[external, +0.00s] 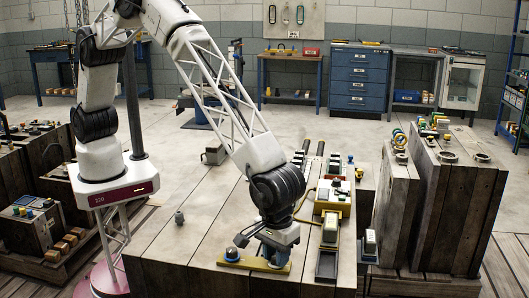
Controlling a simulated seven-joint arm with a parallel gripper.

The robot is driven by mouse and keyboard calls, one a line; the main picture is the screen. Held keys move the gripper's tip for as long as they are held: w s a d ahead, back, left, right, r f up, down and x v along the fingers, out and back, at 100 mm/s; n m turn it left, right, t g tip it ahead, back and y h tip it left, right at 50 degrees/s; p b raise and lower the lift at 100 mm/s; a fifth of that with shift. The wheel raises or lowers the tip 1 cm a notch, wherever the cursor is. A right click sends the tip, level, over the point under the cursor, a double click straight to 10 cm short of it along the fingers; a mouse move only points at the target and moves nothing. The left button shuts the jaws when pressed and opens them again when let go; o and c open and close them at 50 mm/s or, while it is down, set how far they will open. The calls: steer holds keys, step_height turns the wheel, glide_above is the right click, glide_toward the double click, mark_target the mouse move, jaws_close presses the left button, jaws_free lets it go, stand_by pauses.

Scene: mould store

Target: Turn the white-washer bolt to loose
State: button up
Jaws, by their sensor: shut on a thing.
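A yellow plate (252,263) lies at the front of the wooden bench top. A dark bolt head (231,252) stands at its left end, with a paler ring under it that is too small to tell the colour of. My gripper (276,258) points down at the right part of the plate, shut on a bolt there. My gripper and wrist hide most of that bolt, so its washer's colour and its turn position cannot be told. Loose and tight marks are not readable.
Right of my gripper stand a yellow-and-white control box (333,197) and a dark tray (327,265). Tall wooden crates (455,205) stand at right.

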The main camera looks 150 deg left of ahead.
steer(key=n, duration=0.3)
steer(key=f+n, duration=0.1)
steer(key=n, duration=0.2)
steer(key=shift+s+d, duration=0.1)
steer(key=shift+s, duration=0.05)
steer(key=n, duration=0.5)
steer(key=shift+r, duration=0.2)
steer(key=shift+r+n, duration=0.15)
steer(key=shift+n, duration=1.75)
steer(key=o, duration=0.9)
steer(key=shift+r, duration=0.15)
steer(key=shift+r, duration=3.8)
